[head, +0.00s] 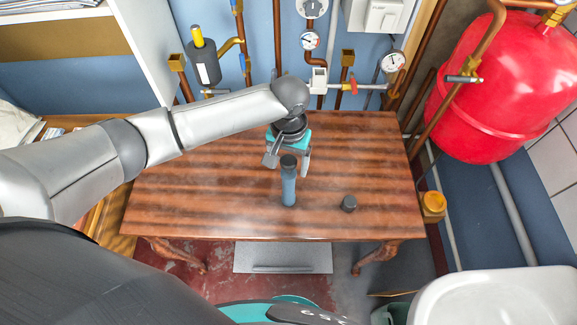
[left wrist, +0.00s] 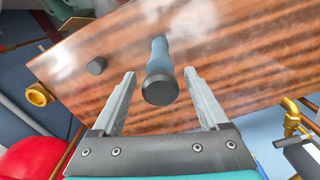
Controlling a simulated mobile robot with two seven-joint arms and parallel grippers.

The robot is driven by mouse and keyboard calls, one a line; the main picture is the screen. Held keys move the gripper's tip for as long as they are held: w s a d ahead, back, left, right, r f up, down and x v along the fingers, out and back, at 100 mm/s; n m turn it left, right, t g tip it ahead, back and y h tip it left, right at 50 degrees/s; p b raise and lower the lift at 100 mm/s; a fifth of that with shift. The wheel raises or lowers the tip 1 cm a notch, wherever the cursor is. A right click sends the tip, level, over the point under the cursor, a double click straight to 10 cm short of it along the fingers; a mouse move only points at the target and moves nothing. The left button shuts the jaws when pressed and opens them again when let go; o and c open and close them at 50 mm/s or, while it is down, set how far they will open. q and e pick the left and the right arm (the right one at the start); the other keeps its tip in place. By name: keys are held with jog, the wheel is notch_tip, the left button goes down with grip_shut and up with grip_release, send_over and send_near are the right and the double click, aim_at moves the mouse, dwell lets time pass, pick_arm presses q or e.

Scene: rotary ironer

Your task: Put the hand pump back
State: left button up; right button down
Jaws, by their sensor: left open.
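A slim blue cylinder with a dark round top, apparently the hand pump (head: 288,188), stands upright on the wooden table (head: 200,160). In the left wrist view the pump (left wrist: 160,62) shows between the fingers, its dark end toward the camera. My left gripper (head: 287,163) is open over the table, its fingers on either side of the pump's top. A gap shows at each finger in the left wrist view, and nothing is gripped. My right gripper is not in view.
A short dark cylinder (head: 349,204) stands on the table, right of the pump. Pipes, gauges (head: 310,41) and a black cylinder with a yellow top (head: 203,60) are along the back wall. A red tank (head: 490,95) is at the right. A white basin (head: 490,300) is at the lower right.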

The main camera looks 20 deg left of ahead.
pick_arm(q)
notch_tip(320, 180, up, 10)
jog(key=shift+f+p, duration=0.2)
jog(key=shift+p, duration=0.45)
dwell(1.1)
